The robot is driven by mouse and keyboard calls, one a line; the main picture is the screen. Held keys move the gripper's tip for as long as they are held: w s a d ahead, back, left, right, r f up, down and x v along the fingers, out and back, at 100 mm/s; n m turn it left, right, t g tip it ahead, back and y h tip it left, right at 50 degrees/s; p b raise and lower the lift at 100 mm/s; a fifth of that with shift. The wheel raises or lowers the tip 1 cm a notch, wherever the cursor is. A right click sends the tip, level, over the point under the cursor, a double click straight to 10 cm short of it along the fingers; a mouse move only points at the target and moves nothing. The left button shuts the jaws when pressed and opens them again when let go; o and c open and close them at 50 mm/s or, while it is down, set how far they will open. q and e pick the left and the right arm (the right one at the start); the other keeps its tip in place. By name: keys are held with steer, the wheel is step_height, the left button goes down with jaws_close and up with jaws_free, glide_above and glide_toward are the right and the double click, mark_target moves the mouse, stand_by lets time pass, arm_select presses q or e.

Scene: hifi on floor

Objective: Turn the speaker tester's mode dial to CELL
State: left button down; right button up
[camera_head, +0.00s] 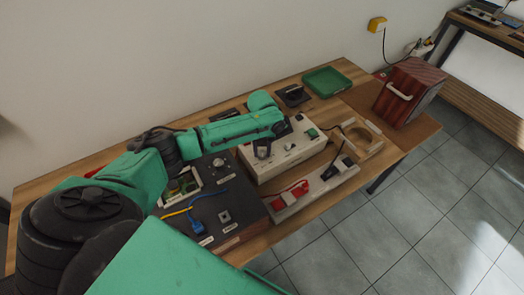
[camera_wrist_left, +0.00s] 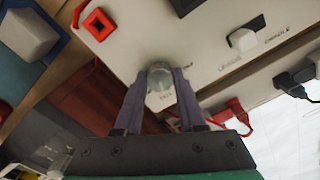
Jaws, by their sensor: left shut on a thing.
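The speaker tester is a white box (camera_head: 284,165) on the table in the head view. Its white top panel (camera_wrist_left: 205,65) fills much of the left wrist view. A round, pale, translucent dial (camera_wrist_left: 160,78) sits on this panel with small print beside it; I can read what looks like CELL below it, but not where the dial points. My left gripper (camera_wrist_left: 160,88) is shut on the dial, one dark finger on each side. In the head view the left gripper (camera_head: 263,150) is at the left part of the tester, and the dial is hidden. My right gripper is not in view.
A white knob (camera_wrist_left: 242,40) and a red square part (camera_wrist_left: 98,22) are on the panel. A red plug (camera_head: 291,194) and black plug (camera_head: 336,169) lie in front. A dark box (camera_head: 226,210) stands left; a green tray (camera_head: 326,82) and wooden speaker (camera_head: 411,91) stand right.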

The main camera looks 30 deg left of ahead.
mark_target(262, 153)
arm_select(q)
steer(key=shift+w+r, duration=0.1)
steer(key=shift+c, duration=2.4)
jaws_free()
step_height(262, 153, up, 15)
steer(key=b, duration=0.2)
steer(key=shift+f, duration=0.2)
steer(key=shift+d, duration=0.1)
